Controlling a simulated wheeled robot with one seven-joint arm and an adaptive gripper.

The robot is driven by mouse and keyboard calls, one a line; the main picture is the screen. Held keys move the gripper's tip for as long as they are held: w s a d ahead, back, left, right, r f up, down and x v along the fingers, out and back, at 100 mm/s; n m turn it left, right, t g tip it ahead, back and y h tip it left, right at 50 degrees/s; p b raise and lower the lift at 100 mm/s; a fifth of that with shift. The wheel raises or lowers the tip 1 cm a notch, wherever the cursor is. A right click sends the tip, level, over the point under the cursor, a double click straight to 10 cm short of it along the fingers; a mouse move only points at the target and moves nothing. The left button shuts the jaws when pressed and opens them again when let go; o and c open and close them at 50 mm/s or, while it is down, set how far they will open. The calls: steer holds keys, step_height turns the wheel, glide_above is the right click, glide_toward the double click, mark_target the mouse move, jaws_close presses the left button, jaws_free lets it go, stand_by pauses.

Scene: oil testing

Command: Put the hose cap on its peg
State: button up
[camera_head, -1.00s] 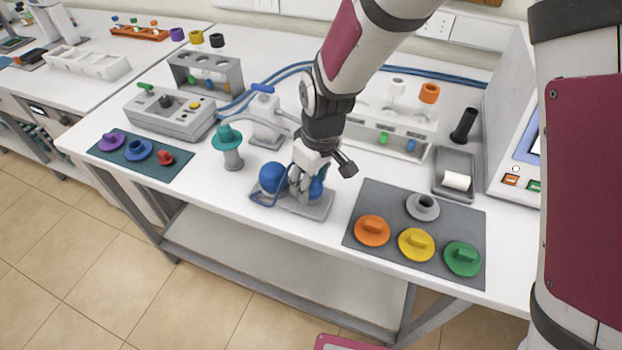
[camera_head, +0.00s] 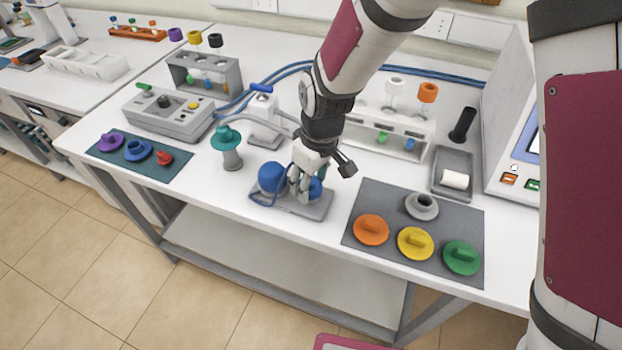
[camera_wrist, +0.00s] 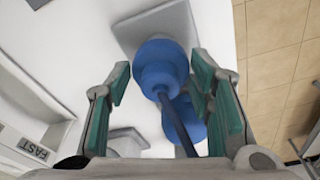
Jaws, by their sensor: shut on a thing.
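The blue hose cap (camera_wrist: 160,66) is between my fingertips in the wrist view, with a dark cord running from it. In the head view my gripper (camera_head: 305,190) is low over the right half of a grey base (camera_head: 290,207), shut on this cap (camera_head: 316,188). A second blue rounded piece (camera_head: 272,177) stands on the left of the base. It also shows partly behind the cap in the wrist view (camera_wrist: 188,125). A thin blue cord loops at the base's left end. The peg is hidden, and I cannot tell whether the cap touches it.
A teal-topped post (camera_head: 231,150) and a white pump-like stand (camera_head: 265,118) are left of and behind my gripper. A grey mat (camera_head: 375,200) with orange, yellow, green and grey caps lies to the right. A white tube rack (camera_head: 375,140) stands behind. The table's front edge is close.

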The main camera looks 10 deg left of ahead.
mark_target(317, 190)
steer(key=shift+f, duration=0.55)
steer(key=o, duration=0.8)
steer(key=shift+c, duration=0.2)
steer(key=shift+r, duration=0.1)
step_height(317, 190, up, 11)
steer(key=s+d+p, duration=0.1)
steer(key=p, duration=0.3)
steer(key=shift+d, duration=0.15)
stand_by(0.5)
